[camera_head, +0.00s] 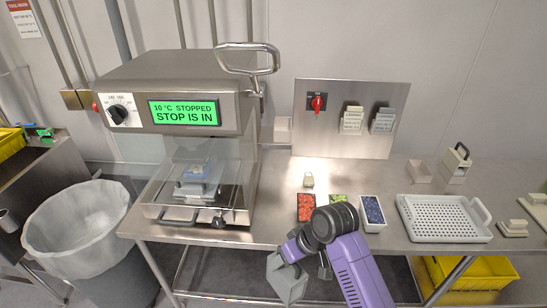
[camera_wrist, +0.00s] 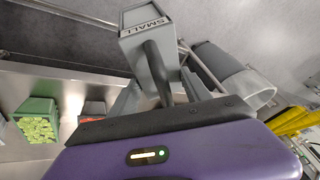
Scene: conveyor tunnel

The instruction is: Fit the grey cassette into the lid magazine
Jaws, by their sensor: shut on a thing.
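The grey cassette (camera_wrist: 150,38), a boxy block marked SMALL with a dark stem, is held by my gripper (camera_wrist: 160,88) in the wrist view. The fingers stand on both sides of the stem, and the block sticks out beyond them. In the head view a grey block (camera_head: 286,280) shows at the end of my purple arm, low in front of the steel bench; it looks like the same cassette. My fingers are mostly hidden there. I cannot tell which part is the lid magazine; the steel machine (camera_head: 170,92) at left has a clear guard and a raised handle.
The machine's green display reads "10 °C STOPPED, STOP IS IN". On the bench (camera_head: 285,225) stand red, green and blue-filled punnets and a white perforated tray (camera_head: 440,218). A wall panel (camera_head: 330,92) carries a red switch. A white bin (camera_head: 75,225) stands left, a yellow crate (camera_head: 465,275) below.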

